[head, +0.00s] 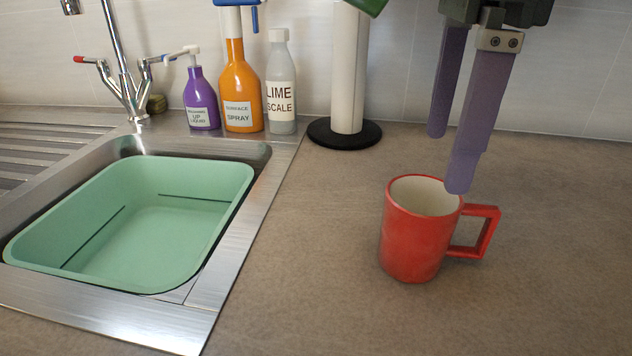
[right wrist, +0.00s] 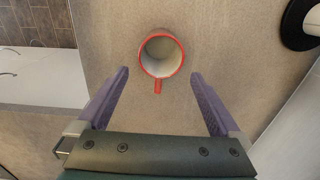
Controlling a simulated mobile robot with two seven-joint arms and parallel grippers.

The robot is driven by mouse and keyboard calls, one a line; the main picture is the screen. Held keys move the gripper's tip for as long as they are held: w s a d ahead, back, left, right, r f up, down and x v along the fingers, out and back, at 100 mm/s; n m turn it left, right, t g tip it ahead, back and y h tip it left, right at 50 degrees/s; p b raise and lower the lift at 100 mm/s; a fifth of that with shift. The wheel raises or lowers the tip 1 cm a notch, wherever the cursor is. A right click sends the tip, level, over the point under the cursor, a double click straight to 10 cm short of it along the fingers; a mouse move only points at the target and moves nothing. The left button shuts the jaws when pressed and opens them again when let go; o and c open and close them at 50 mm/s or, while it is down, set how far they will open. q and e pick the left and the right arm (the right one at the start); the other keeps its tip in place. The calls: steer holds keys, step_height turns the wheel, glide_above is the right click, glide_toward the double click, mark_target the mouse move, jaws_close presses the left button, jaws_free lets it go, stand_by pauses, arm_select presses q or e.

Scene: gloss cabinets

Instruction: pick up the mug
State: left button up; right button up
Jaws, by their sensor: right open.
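A red mug (head: 414,238) with a pale inside stands upright on the countertop, its square handle pointing right in the head view. My right gripper (head: 448,165) is open, with its purple fingers pointing down above and behind the mug's right side. In the right wrist view the mug (right wrist: 161,57) is seen from above, beyond the fingertips and between their lines. Its handle points toward the right gripper (right wrist: 159,73). The fingers do not appear to touch the mug. My left gripper is not in view.
A steel sink with a green basin (head: 160,225) is at the left. A purple bottle (head: 201,100), an orange spray bottle (head: 240,90) and a grey bottle (head: 281,90) stand behind it. A white roll on a black base (head: 345,134) stands behind the mug. Counter around the mug is clear.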

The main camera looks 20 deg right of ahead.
mark_target(429, 216)
step_height(429, 216, down, 10)
steer(key=shift+w+d+r+p, duration=0.1)
steer(key=shift+r+p, duration=0.1)
steer(key=shift+p, duration=0.1)
steer(key=shift+c, duration=0.4)
steer(key=shift+r, duration=0.1)
jaws_close()
stand_by(0.4)
steer(key=shift+r, duration=0.1)
